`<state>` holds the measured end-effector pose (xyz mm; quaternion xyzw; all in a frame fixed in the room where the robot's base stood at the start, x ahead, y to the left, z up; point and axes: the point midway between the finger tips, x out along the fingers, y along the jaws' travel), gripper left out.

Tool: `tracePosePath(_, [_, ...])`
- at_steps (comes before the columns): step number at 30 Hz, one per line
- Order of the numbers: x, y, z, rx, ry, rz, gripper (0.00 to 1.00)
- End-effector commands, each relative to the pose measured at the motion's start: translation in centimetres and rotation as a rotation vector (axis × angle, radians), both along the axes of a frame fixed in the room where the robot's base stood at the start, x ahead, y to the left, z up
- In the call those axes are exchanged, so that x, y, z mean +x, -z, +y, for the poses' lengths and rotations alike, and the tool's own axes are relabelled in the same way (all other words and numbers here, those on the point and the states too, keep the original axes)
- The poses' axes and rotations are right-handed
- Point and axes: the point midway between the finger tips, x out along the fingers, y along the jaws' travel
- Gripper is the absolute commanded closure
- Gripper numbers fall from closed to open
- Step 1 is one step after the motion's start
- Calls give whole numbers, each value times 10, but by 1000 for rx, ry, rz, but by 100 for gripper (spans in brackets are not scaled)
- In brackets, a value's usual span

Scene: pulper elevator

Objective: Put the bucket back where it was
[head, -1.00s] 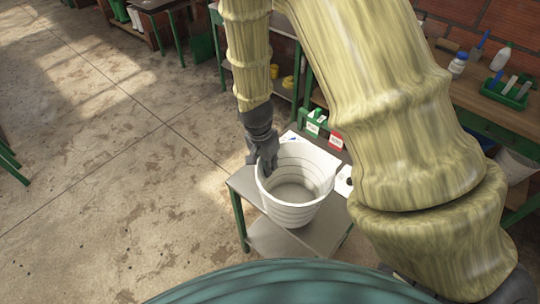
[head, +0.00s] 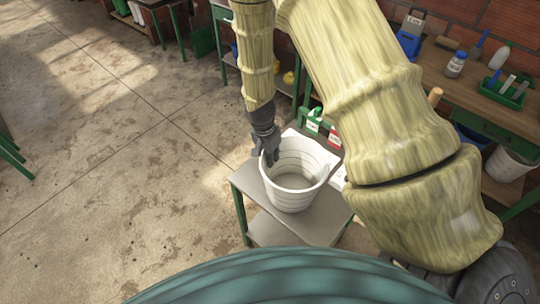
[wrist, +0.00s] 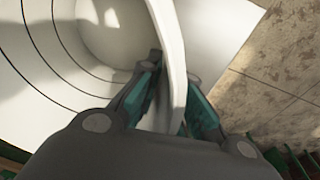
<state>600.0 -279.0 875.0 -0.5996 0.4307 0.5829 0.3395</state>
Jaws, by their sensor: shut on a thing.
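The white bucket (head: 293,180) is upright over the small grey-topped table (head: 316,224) in the head view. It looks empty, with dark rings around its inner wall. My gripper (head: 270,157) comes down from above at the bucket's far left rim and is shut on it. In the wrist view, the bucket's rim (wrist: 172,50) passes between my two fingers (wrist: 170,100), one inside and one outside the wall. I cannot tell whether the bucket's base touches the table top.
A workbench (head: 460,85) with bottles and a green tray (head: 503,90) runs along the right wall. Small containers (head: 314,122) stand behind the bucket. Another white bucket (head: 508,163) is below the bench. The concrete floor (head: 110,150) at left is open.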

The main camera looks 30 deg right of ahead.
Motion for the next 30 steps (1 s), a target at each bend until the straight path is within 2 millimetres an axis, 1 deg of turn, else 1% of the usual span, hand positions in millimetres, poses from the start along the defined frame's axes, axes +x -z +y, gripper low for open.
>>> tracePosePath(10, [0,2,0,0,0,0,100])
tracePosePath(12, [0,2,0,0,1,-1,84])
tracePosePath(14, [0,2,0,0,1,-1,73])
tracePosePath(15, [0,2,0,0,0,-1,72])
tracePosePath(23, [0,1,0,0,0,-1,72])
tracePosePath(27, [1,-2,0,-1,0,-1,72])
tracePosePath(30, [2,-8,1,0,1,-2,72])
